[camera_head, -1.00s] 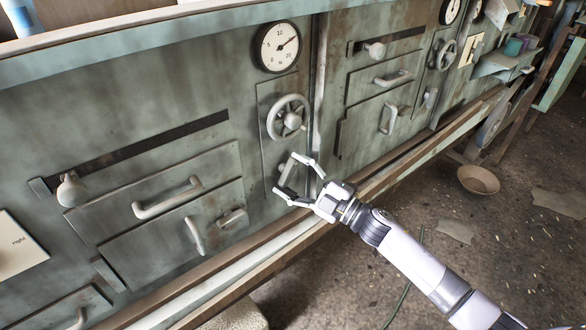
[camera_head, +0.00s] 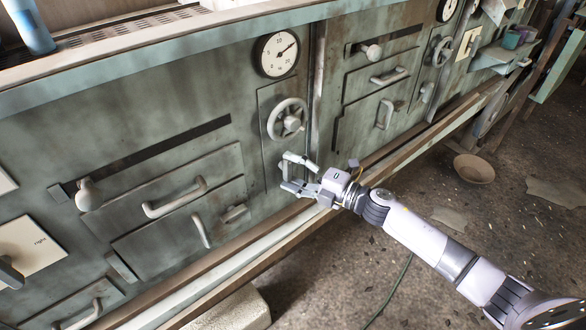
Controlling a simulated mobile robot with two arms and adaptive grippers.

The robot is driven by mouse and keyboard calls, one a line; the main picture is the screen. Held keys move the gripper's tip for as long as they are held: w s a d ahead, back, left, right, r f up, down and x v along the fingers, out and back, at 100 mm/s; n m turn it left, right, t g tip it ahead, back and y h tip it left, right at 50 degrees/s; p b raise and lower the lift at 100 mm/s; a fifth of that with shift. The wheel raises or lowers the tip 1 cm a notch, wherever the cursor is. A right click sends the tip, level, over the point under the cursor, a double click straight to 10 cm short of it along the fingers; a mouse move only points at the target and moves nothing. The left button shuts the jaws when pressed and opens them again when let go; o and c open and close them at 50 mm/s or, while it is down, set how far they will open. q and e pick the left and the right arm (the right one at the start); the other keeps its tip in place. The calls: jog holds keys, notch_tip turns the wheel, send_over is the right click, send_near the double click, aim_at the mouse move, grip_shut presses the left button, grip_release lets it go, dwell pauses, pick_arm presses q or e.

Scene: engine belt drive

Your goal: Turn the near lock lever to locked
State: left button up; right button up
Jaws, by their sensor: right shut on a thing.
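The near lock lever (camera_head: 289,171) sits on a narrow upright panel, below the near handwheel (camera_head: 287,120). My right gripper (camera_head: 284,172) reaches it from the lower right and is shut on it, one finger above and one below. The fingers hide much of the lever, so its exact angle is hard to tell. A similar far lever (camera_head: 427,92) shows on the farther panel, with no gripper near it. My left gripper is not in view.
A round gauge (camera_head: 277,53) is above the near handwheel. Drawers with handles (camera_head: 175,197) and a slider knob (camera_head: 88,195) stand out at left. A ledge (camera_head: 250,260) runs below the panel.

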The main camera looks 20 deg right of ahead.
jog(key=shift+f, duration=0.1)
jog(key=o, duration=1.1)
jog(key=shift+o, duration=0.2)
jog(key=shift+s+d, duration=0.2)
jog(key=shift+s, duration=0.05)
jog(key=v, duration=1.1)
jog(key=shift+d, duration=0.2)
jog(key=shift+s, duration=0.1)
